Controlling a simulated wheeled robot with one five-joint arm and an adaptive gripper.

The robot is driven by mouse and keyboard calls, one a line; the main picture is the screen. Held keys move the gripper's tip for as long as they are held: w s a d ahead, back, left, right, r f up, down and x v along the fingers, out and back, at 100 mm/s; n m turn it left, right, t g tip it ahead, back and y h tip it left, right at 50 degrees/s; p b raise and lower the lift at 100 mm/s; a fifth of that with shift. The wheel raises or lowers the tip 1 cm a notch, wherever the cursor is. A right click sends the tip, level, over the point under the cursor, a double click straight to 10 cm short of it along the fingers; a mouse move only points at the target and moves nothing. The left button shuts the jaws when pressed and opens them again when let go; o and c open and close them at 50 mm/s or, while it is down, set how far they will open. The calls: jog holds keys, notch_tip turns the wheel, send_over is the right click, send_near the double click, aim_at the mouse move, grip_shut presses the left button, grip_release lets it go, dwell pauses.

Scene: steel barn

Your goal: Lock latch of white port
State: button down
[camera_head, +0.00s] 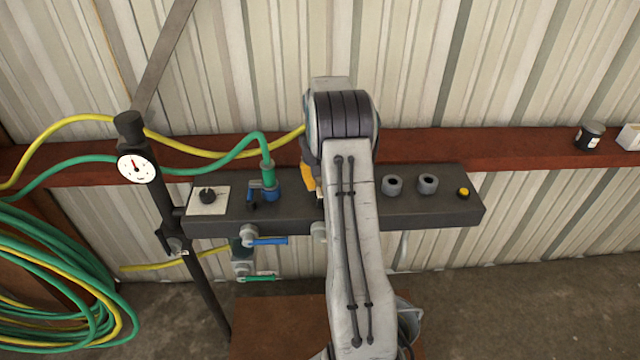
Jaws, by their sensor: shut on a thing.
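A dark grey manifold bar (460,212) runs across the middle of the view. I cannot make out a white port or its latch; my arm covers part of the bar's middle. A blue port (271,195) with a green hose connector (268,177) stands left of my arm, with a small blue lever beside it. An orange-yellow piece (308,179) shows at the left edge of my arm, near the yellow hose's end; its lower part is hidden. My gripper is hidden behind my wrist and arm, so its fingers and anything between them do not show.
Two grey round sockets (392,185) (428,184) and a yellow button (463,192) are right of my arm. A black knob (208,196) and a gauge (137,168) are left. Blue and green-handled valves hang below. A yellow hose (215,153) arches across the left.

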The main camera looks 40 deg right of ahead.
jog(key=c, duration=1)
grip_release()
jog(key=shift+f, duration=0.1)
notch_tip(320, 180, up, 12)
dwell(0.3)
